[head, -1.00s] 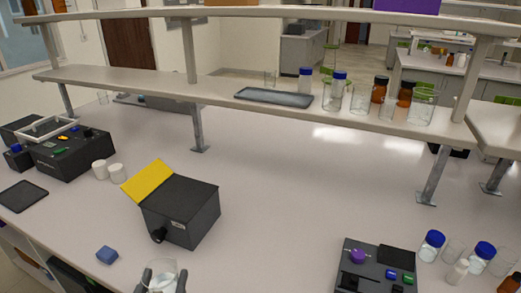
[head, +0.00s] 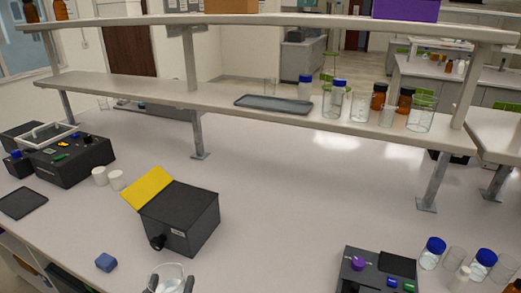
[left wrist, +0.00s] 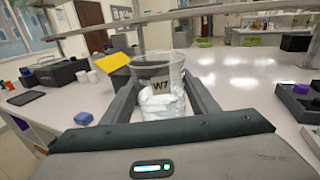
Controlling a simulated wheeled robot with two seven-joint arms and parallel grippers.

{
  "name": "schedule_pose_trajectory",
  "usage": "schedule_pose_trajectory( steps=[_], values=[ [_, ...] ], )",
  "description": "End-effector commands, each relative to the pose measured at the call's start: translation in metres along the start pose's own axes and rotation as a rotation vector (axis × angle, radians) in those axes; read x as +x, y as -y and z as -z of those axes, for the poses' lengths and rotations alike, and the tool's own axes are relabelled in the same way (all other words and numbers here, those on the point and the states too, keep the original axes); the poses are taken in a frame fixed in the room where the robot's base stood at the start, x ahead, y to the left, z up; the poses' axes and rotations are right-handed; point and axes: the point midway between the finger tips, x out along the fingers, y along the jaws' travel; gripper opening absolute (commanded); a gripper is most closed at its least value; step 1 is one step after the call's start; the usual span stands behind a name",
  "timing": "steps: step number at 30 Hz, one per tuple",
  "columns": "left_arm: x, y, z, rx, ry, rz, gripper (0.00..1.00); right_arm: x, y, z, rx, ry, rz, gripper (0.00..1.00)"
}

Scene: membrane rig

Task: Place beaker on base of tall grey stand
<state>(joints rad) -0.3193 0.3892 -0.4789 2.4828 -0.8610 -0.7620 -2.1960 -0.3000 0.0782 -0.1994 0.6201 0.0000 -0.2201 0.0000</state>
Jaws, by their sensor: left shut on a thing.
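A clear glass beaker (head: 174,271) with whitish contents is at the bottom edge of the head view, partly cut off. My left gripper (head: 171,284) is shut on the beaker, with one finger on each side; the gripper (left wrist: 160,95) also shows in the left wrist view. I cannot make out a tall grey stand with a base in either view. My right gripper is not in view.
A black box with a yellow flap (head: 180,215) stands beyond the beaker. A small blue block (head: 106,262) lies left. A black device (head: 375,272) and several bottles (head: 430,253) are at lower right. A raised shelf (head: 290,112) crosses the bench; the middle bench is clear.

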Motion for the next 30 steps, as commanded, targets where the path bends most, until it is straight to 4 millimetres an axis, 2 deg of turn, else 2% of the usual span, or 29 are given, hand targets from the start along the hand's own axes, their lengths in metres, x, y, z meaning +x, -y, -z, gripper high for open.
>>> schedule_pose_trajectory(
  steps=[4,6,19,24,30],
  values=[
    [-0.006,-0.015,0.003,0.013,0.002,-0.029,0.20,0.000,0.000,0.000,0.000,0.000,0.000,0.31],
    [-0.005,-0.014,0.017,0.015,0.005,-0.024,0.20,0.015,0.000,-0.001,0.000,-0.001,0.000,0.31],
    [-0.004,-0.016,0.075,0.015,0.006,-0.023,0.20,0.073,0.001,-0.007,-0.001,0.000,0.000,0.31],
    [-0.004,-0.016,0.085,0.015,0.006,-0.023,0.20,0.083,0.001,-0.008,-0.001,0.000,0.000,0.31],
    [-0.004,-0.016,0.086,0.015,0.006,-0.023,0.20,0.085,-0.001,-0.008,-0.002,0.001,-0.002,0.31]
  ],
)
